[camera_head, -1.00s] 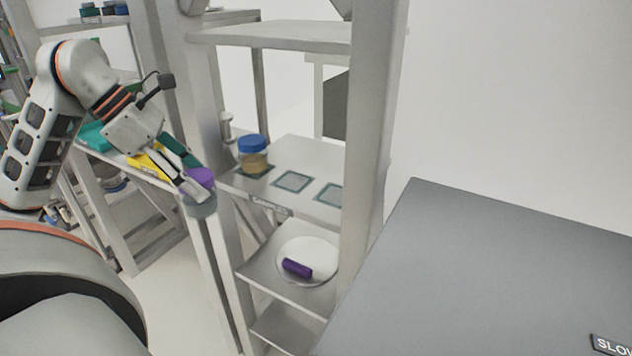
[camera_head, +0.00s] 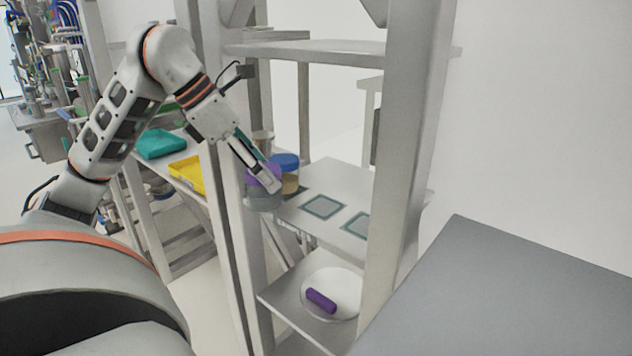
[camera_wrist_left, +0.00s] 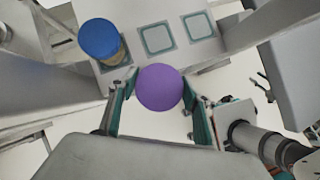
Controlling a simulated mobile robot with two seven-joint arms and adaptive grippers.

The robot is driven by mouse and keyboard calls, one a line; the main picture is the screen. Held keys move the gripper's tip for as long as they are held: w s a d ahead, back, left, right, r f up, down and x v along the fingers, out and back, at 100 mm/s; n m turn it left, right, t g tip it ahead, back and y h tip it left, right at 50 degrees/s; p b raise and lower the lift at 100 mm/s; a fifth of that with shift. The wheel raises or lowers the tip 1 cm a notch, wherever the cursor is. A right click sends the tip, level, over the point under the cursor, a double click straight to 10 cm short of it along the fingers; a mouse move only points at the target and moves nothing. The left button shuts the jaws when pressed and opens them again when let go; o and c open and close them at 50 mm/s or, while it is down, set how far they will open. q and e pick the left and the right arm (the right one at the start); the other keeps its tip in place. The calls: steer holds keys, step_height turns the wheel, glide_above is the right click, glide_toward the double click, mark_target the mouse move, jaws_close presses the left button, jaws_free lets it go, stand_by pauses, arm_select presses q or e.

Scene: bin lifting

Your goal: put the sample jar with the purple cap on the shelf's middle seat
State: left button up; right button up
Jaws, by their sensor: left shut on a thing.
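The sample jar with the purple cap (camera_head: 264,178) is in my left gripper (camera_head: 262,184), at the front left edge of the shelf (camera_head: 345,180). In the left wrist view the purple cap (camera_wrist_left: 160,88) sits between the two fingers of the left gripper (camera_wrist_left: 160,100). The jar with the blue cap (camera_head: 286,163) stands at the left end of the shelf, partly hidden behind the held jar. The middle seat (camera_head: 321,207) is a bare framed square; it also shows in the left wrist view (camera_wrist_left: 157,39). My right gripper is not in view.
Another bare seat (camera_head: 357,225) lies to the right, near the shelf's upright post (camera_head: 408,150). A lower shelf holds a white round dish (camera_head: 345,285) with a purple cylinder (camera_head: 321,301). A yellow tray (camera_head: 188,172) and a teal tray (camera_head: 160,144) lie at left.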

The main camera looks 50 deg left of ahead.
arm_select(q)
steer(key=w+d+f+b, duration=0.1)
steer(key=w, duration=0.2)
steer(key=w+d+f+b, duration=0.1)
steer(key=w, duration=0.2)
steer(key=w+d+f+b, duration=0.1)
steer(key=w+d+b, duration=0.1)
steer(key=w, duration=0.1)
steer(key=shift+f, duration=0.35)
steer(key=shift+r, duration=0.15)
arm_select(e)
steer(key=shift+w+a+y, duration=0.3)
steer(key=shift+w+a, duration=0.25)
arm_select(q)
steer(key=o, duration=1.2)
steer(key=shift+c, duration=0.2)
steer(key=shift+o, duration=1)
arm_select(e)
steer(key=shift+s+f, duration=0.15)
